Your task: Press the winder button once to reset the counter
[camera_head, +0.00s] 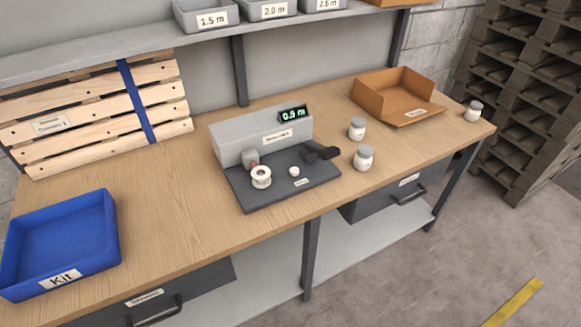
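The winder (262,131) is a grey machine with a dark base plate (268,197) in the middle of the workbench. Its small display (293,114) reads 0.9 m in green. A round white button-like knob (294,171) sits on the base plate, with a small label in front of it. A white spool (261,177) is to its left, by a grey part (250,157) on the machine's front. A black block or lever (320,152) is to its right. Neither of my grippers is in view.
A blue Kit bin (60,245) stands at the bench's left end. Pale jars (357,128) with grey lids stand right of the winder, near an open orange-brown tray (398,95). Slatted wood (100,105) leans at the back left. The bench between bin and winder is clear.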

